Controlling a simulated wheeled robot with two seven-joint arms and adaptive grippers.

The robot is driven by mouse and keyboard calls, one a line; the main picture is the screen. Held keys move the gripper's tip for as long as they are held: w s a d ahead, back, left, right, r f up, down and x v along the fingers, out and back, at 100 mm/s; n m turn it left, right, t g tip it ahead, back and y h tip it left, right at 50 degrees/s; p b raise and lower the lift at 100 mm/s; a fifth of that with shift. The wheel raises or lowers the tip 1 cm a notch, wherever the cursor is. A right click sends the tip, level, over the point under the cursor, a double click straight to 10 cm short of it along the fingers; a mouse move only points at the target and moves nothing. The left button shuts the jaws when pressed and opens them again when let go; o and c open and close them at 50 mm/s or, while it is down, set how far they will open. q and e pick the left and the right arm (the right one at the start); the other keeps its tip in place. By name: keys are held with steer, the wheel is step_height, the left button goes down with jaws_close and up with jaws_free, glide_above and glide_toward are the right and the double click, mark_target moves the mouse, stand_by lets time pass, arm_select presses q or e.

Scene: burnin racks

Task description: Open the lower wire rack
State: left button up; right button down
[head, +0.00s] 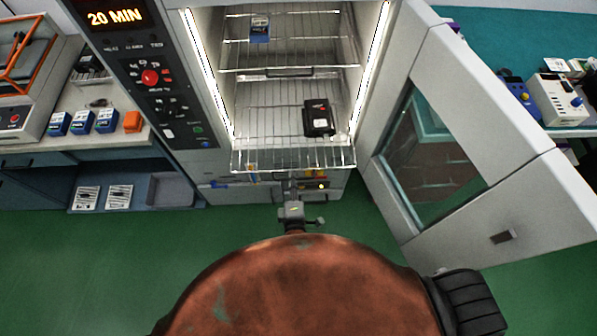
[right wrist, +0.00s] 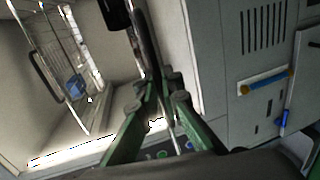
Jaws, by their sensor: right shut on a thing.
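The lower wire rack (head: 260,160) sits in the lit, open chamber, its front part sticking out past the chamber mouth. A black device with a red mark (head: 318,118) lies on its right side. My right gripper (head: 293,183) is at the middle of the rack's front edge, shut on it, with its arm coming from below. In the right wrist view the green fingers of the gripper (right wrist: 163,95) close together at a dark bar; the exact contact is hard to make out. My left gripper is not in view.
The upper wire rack (head: 285,60) bears a blue device (head: 260,29). The chamber door (head: 500,150) stands wide open at the right. A control panel (head: 148,75) reading 20 MIN is at the left. Benches with devices flank the chamber. Green floor (head: 90,260) in front is clear.

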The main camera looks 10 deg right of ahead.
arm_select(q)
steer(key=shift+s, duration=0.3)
arm_select(e)
steer(key=c, duration=2.1)
jaws_free()
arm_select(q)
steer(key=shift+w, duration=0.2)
arm_select(e)
steer(key=v, duration=0.7)
steer(key=shift+s, duration=0.3)
steer(key=shift+f, duration=0.1)
